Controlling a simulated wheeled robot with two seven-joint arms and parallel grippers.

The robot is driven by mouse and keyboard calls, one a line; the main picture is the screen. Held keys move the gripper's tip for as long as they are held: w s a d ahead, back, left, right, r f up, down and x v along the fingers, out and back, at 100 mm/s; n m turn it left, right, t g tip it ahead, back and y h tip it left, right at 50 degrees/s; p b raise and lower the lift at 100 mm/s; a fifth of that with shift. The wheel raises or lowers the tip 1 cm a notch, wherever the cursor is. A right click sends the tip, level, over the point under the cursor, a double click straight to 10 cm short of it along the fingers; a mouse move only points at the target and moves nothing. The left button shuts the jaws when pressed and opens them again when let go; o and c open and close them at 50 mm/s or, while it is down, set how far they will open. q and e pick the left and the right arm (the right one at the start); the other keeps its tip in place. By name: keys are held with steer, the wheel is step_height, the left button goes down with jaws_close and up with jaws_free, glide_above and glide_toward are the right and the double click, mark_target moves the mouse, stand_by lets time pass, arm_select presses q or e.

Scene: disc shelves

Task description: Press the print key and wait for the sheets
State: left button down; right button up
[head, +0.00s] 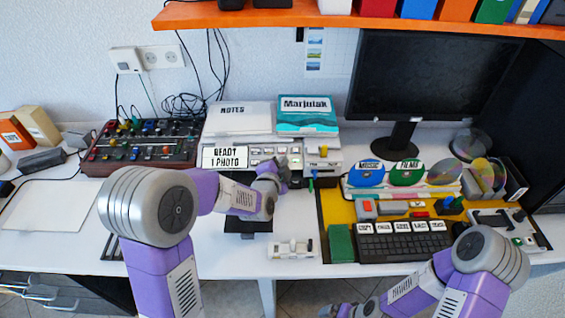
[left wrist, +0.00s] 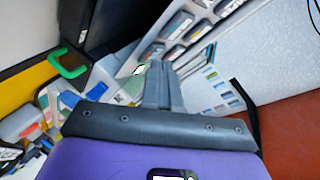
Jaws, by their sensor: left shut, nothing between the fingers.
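The printer (head: 213,140) stands on the desk at centre, with a white display (head: 225,157) reading "READY 1 PHOTO". Rows of small pale keys (head: 275,149) lie right of the display; their lettering is too small to read, so I cannot tell which is the print key. My left gripper (head: 282,171) is shut and empty, just in front of the keys; I cannot tell whether it touches one. In the left wrist view its closed fingers (left wrist: 160,80) point towards a pale panel with grey keys (left wrist: 185,40). My right gripper (head: 345,310) is partly cut off at the bottom edge.
Notes and a "Marjulak" book (head: 307,115) lie on top of the printer. A mixer (head: 140,145) stands left; a monitor (head: 430,80) and labelled discs (head: 407,172) are right. A black keyboard (head: 400,246) lies on the yellow mat. An orange shelf (head: 250,17) hangs above.

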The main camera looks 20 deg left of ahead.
arm_select(q)
steer(key=shift+w+f, duration=0.15)
steer(key=shift+f, duration=0.1)
steer(key=shift+r, duration=0.15)
stand_by(0.4)
steer(key=shift+s+r+p, duration=0.4)
steer(key=shift+r+p, duration=0.2)
steer(key=shift+p, duration=0.05)
steer(key=shift+r, duration=0.1)
